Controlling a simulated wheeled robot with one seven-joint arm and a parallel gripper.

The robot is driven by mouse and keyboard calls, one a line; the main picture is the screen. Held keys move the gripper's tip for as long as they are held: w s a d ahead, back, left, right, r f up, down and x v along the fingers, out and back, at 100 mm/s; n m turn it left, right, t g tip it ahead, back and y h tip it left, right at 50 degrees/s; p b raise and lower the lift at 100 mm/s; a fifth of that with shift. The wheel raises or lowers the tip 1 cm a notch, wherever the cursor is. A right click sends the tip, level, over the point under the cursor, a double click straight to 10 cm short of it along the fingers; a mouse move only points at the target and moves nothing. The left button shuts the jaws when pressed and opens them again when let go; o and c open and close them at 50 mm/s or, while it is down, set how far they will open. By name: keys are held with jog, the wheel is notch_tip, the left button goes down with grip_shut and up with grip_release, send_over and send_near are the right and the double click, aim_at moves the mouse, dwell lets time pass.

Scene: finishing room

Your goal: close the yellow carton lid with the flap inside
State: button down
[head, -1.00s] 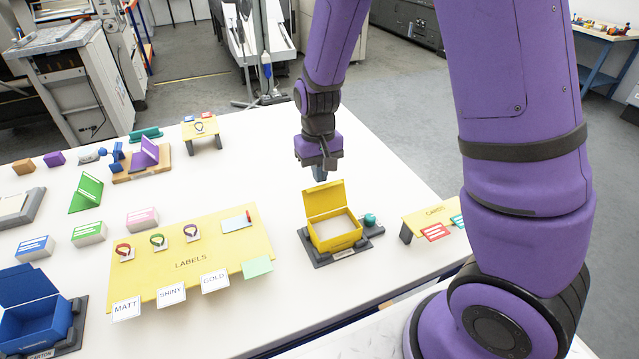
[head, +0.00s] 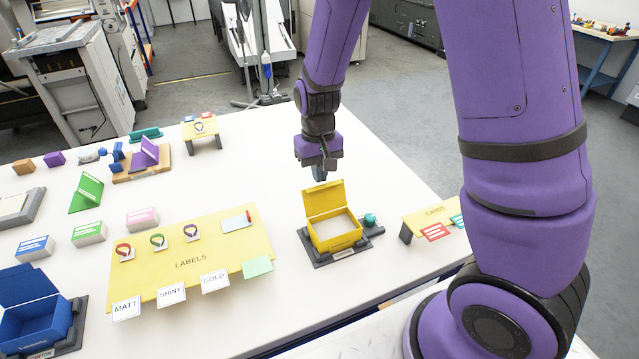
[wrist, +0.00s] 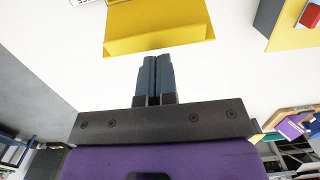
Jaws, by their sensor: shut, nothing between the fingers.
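The yellow carton (head: 336,236) sits on a dark grey base on the white table, in the head view. Its lid (head: 324,199) stands open, tilted up at the back, and a pale inside shows. My gripper (head: 319,174) is above and just behind the raised lid, pointing down, apart from it. In the wrist view my gripper (wrist: 154,78) has its two dark fingers together, with nothing between them. The yellow lid (wrist: 158,25) shows beyond the fingertips in that view, with a narrow flap (wrist: 160,40) along its near edge.
A teal knob (head: 370,219) is at the base's right side. A yellow cards stand (head: 432,214) is further right. The yellow labels board (head: 190,245) lies to the left, and a blue open carton (head: 38,320) is at the lower left. The table behind the carton is clear.

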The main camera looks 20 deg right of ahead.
aim_at(323, 187)
jog(key=s+f, duration=0.1)
jog(key=s, duration=0.2)
jog(key=shift+a+f+g, duration=0.15)
jog(key=shift+f+g, duration=0.25)
jog(key=shift+r, duration=0.75)
jog(key=shift+w+r, duration=0.25)
jog(key=shift+r, duration=0.4)
notch_tip(323, 187, up, 2)
jog(key=shift+w+r, duration=0.1)
jog(key=shift+r, duration=0.05)
jog(key=shift+w+r, duration=0.1)
jog(key=shift+r, duration=2.35)
jog(key=shift+r, duration=0.15)
jog(key=shift+f, duration=5)
